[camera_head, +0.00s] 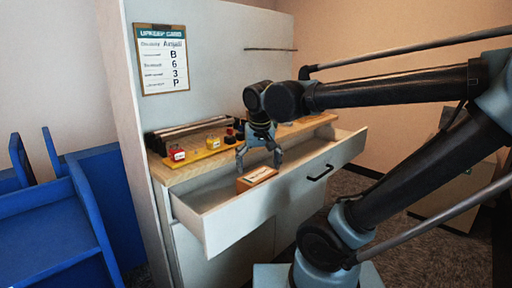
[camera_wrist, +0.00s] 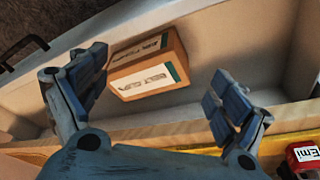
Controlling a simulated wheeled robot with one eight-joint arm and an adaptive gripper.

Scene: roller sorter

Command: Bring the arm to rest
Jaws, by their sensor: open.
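My gripper (camera_head: 260,158) hangs over the open drawer (camera_head: 222,222) of a pale cabinet, fingers pointing down. In the wrist view my gripper (camera_wrist: 158,98) has its two fingers spread apart with nothing between them. A small orange-brown box with a pale label (camera_head: 258,178) sits inside the drawer, just below the fingertips. The box also shows in the wrist view (camera_wrist: 150,62), beyond the fingers and apart from them. My arm reaches in from the right, bent at the elbow.
A yellow board with red and yellow blocks (camera_head: 208,150) lies on the worktop behind the drawer. An upkeep card (camera_head: 163,60) hangs on the cabinet's back panel. A blue shelf unit (camera_head: 50,225) stands at the left. The drawer's black handle (camera_head: 320,173) faces the front.

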